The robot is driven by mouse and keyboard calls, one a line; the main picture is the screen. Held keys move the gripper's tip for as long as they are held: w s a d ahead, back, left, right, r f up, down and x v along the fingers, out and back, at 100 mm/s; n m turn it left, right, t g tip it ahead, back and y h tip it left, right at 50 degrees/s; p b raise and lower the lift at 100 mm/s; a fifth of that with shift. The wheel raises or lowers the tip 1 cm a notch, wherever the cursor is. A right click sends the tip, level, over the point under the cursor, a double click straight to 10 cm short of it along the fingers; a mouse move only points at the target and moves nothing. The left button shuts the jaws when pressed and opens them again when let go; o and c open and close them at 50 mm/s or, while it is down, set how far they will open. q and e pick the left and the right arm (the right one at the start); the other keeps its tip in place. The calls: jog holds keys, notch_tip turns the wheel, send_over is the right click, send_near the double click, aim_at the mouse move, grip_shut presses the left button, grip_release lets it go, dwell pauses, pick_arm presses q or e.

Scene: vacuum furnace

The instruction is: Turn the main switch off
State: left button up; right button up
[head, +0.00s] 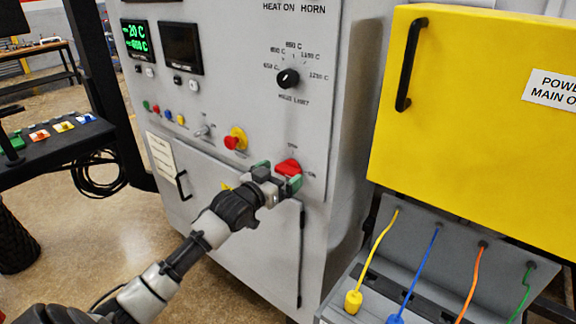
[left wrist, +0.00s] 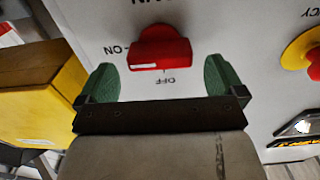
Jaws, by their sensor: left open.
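The main switch is a red rotary handle (head: 287,167) low on the right of the grey furnace panel. My left gripper (head: 278,175) is open in front of the switch. Its green fingertips (left wrist: 160,82) stand on either side of the handle, with a visible gap on both sides and no clear contact. My right gripper is out of view.
A red emergency knob on a yellow base (head: 236,139) sits up and left of the switch. A black dial (head: 288,79) is above. A yellow cabinet (head: 470,120) and coloured cables (head: 375,250) stand at the right. A cart with coloured parts (head: 60,145) is at the left.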

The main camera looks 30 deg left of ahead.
aim_at(284, 172)
pick_arm(q)
jog(key=shift+w, duration=1.5)
jog(key=shift+d, duration=0.1)
jog(key=shift+p, duration=0.3)
jog(key=c, duration=0.9)
